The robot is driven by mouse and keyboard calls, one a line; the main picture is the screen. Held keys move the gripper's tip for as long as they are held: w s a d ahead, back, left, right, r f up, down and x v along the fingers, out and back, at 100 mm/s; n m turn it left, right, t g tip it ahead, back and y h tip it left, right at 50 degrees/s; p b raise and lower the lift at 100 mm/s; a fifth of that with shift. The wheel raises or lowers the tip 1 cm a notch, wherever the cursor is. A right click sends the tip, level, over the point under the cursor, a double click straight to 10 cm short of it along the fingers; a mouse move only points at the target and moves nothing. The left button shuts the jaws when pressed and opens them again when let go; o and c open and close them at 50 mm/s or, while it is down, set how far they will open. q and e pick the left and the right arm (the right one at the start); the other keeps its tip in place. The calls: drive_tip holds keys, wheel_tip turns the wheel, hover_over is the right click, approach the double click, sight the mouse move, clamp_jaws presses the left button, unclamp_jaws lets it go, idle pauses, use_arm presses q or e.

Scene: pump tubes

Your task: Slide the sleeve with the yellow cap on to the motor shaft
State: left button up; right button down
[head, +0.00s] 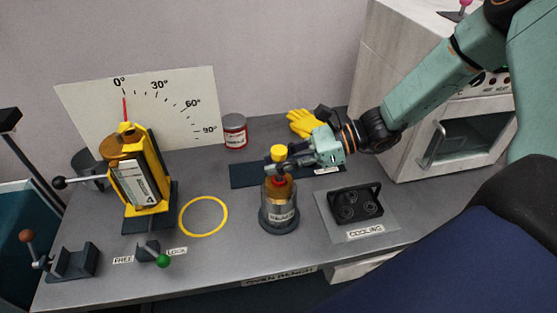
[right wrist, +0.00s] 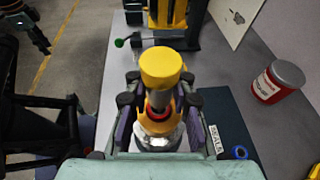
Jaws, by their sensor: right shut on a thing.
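The sleeve with the yellow cap (head: 278,153) stands upright over the motor (head: 280,213), a grey, labelled cylinder with a copper-coloured upper part. My right gripper (head: 282,168) is shut on the sleeve just below its cap. In the right wrist view the yellow cap (right wrist: 160,68) rises between the two fingers. A red ring (right wrist: 157,114) shows below it, over the silver motor body (right wrist: 158,137). The cap and fingers hide the shaft, so I cannot tell how far the sleeve is around it. My left gripper is not clearly in view.
A yellow tilting fixture (head: 149,168) stands left before the angle board (head: 190,105). A yellow ring (head: 203,216) lies flat left of the motor. A black cooling block (head: 357,203) is to its right. A red-and-grey can (head: 235,132), yellow glove (head: 303,122) and oven (head: 455,140) stand behind.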

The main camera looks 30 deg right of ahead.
drive_tip(key=shift+f+b, duration=0.6)
drive_tip(key=shift+f, duration=0.1)
